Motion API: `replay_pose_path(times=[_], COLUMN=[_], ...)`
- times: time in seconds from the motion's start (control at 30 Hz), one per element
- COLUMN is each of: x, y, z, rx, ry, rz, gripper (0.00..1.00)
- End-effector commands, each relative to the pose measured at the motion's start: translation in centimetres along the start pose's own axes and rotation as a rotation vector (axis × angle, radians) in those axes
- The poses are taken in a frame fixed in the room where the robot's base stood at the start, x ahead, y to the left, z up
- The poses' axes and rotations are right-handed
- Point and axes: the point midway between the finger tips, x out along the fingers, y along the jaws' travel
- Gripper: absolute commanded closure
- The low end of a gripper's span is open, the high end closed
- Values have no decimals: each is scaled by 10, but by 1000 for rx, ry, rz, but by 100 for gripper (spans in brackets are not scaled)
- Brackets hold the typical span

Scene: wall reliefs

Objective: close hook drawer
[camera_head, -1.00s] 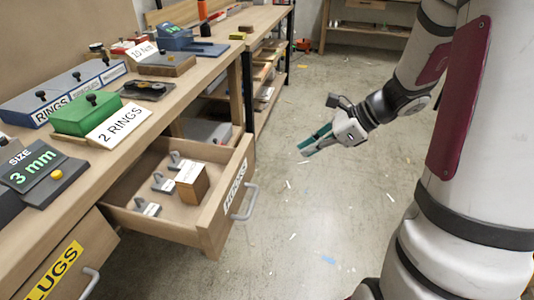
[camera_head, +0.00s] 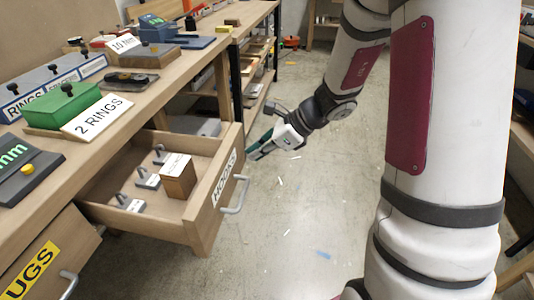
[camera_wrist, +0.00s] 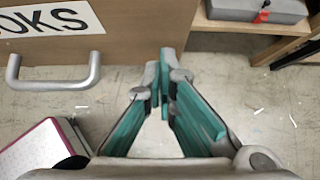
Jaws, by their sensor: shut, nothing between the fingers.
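The hook drawer (camera_head: 185,220) is pulled out from the workbench, its front marked HOOKS, with a grey bar handle (camera_head: 236,195) on the outside. Several small grey hooks and a wooden block with a white label (camera_head: 177,177) lie inside it. My gripper (camera_head: 254,154) is shut and empty, just beyond the far right corner of the drawer front. In the wrist view, the drawer front (camera_wrist: 140,30) spans the top left with its handle (camera_wrist: 60,78) left of my gripper (camera_wrist: 166,55). The teal-padded fingertips meet close to the front's right end.
Above the drawer, the bench top holds a green box (camera_head: 62,107) and a 2 RINGS sign (camera_head: 97,117). Shelves stand behind my gripper.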

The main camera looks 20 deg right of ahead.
Motion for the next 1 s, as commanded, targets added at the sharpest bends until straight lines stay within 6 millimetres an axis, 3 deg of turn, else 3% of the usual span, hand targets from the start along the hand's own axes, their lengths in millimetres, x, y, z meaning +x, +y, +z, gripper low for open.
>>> replay_pose_path(times=[0.57, 0.77, 1.0], x=[9, 32, 77], y=[1, 1, 2], z=[9, 33, 78], rx=[-1, -4, -4], ry=[-1, -2, -3], rz=[2, 4, 5], gripper=[100, 100, 100])
